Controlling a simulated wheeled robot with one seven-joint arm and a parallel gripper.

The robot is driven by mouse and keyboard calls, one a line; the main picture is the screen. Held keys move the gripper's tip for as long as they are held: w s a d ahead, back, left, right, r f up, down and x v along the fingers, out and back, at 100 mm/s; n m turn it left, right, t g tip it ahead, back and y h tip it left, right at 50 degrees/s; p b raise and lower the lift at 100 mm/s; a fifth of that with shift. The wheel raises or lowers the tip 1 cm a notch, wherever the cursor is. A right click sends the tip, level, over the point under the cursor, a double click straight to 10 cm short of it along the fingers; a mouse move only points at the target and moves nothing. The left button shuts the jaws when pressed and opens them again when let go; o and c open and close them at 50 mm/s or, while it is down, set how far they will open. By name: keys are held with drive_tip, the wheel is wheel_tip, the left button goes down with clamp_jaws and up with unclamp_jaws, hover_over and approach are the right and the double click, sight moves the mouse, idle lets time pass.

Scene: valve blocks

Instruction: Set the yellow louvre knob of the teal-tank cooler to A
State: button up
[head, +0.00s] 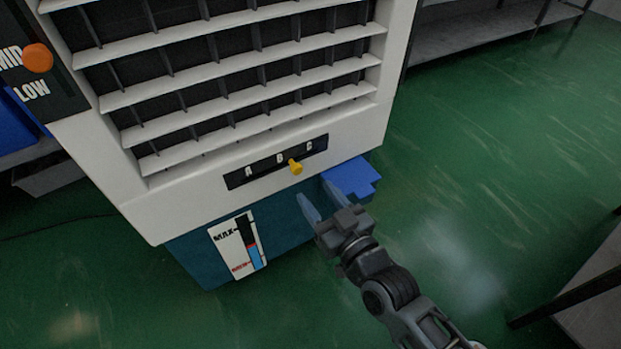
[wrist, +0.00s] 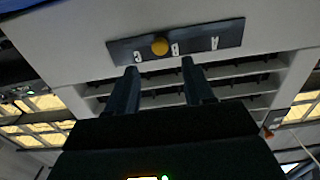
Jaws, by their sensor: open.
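The yellow knob (head: 295,167) sticks out from a dark strip (head: 262,168) lettered A, B and C, below the white cooler's louvres. It appears between B and C, nearer the C end, away from A. The teal tank (head: 197,255) is below. In the wrist view the picture is upside down, and the knob (wrist: 160,46) shows on the strip (wrist: 117,51) between C and B. My gripper (head: 335,202) is open, right of and below the knob in the head view. In the wrist view its fingers (wrist: 160,72) point towards the strip with the knob beyond their gap, apparently untouched.
The white louvres (head: 240,85) rise above the strip. An orange knob (head: 38,58) sits on a dark panel at upper left. A blue piece (head: 349,178) juts out behind my gripper.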

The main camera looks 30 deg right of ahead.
sight(298, 171)
drive_tip(key=w+b, duration=0.1)
drive_tip(key=w, duration=0.6)
drive_tip(key=shift+s, duration=0.1)
clamp_jaws()
idle(0.3)
